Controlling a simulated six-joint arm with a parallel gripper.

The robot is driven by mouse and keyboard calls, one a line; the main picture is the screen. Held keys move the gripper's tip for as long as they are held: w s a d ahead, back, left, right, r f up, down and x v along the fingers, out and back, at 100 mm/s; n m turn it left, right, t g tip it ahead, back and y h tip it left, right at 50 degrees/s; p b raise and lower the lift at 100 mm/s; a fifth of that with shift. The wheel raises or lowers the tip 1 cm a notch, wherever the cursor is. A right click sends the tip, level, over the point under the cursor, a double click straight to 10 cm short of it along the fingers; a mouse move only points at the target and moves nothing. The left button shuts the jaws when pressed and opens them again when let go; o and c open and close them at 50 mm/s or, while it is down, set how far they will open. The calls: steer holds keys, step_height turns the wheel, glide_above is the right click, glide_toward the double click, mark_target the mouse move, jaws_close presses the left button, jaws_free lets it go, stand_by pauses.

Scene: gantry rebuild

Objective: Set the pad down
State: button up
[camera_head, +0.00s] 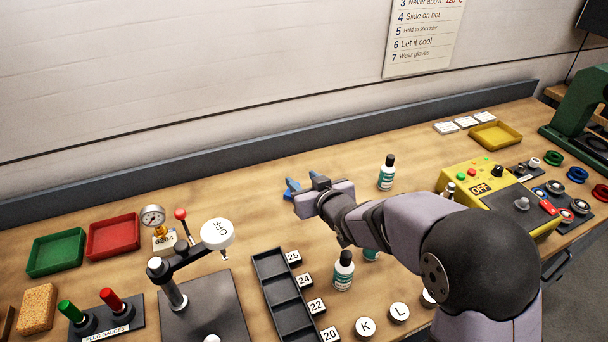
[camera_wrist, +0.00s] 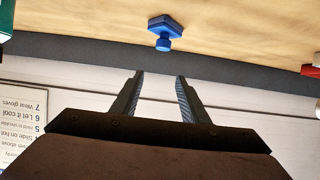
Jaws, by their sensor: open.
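A small blue piece with a flat base and a round knob (camera_wrist: 163,29) lies on the wooden bench, and it may be the pad. In the wrist view it is ahead of my gripper (camera_wrist: 160,75), apart from both fingertips. My gripper's two dark fingers are spread, with nothing between them. In the head view my gripper (camera_head: 305,188) is over the middle of the bench, towards the back. Blue (camera_head: 291,187) shows beside its tip there, and my gripper hides part of that spot.
Another bottle (camera_head: 343,270) stands in front, near a black compartment tray (camera_head: 262,265). Green (camera_head: 57,252) and red (camera_head: 113,236) trays are at the left, a yellow control box (camera_head: 487,195) at the right. Bare bench lies left of my gripper.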

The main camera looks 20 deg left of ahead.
steer(key=shift+r, duration=1.5)
steer(key=shift+w+d, duration=0.1)
steer(key=w+d+r+m+h, duration=0.1)
steer(key=w+d+m+h, duration=0.15)
steer(key=d, duration=0.85)
steer(key=w+d+m+h, duration=0.15)
steer(key=d+h, duration=0.25)
steer(key=d, duration=0.7)
steer(key=w+d+r+m+h, duration=0.1)
steer(key=d+m+h, duration=0.15)
steer(key=d, duration=0.75)
steer(key=s+d+r+m+g+h, duration=0.1)
steer(key=s+d+h, duration=0.15)
steer(key=d, duration=0.45)
steer(key=s+d+m+g+h, duration=0.1)
steer(key=s+d+m, duration=0.15)
steer(key=d, duration=0.35)
steer(key=s+a+f+g+y, duration=0.1)
steer(key=s+f, duration=0.3)
steer(key=s, duration=0.4)
steer(key=s+a+f+g+y+p, duration=0.1)
steer(key=s+f+g, duration=0.3)
steer(key=s, duration=0.5)
steer(key=s+a+f+n+g+y+p, duration=0.1)
steer(key=s+a+f+g, duration=0.1)
steer(key=s+f, duration=0.4)
steer(key=s+a, duration=0.1)
steer(key=s, duration=0.2)
steer(key=shift+a+f+g, duration=0.15)
steer(key=shift+a+g, duration=0.15)
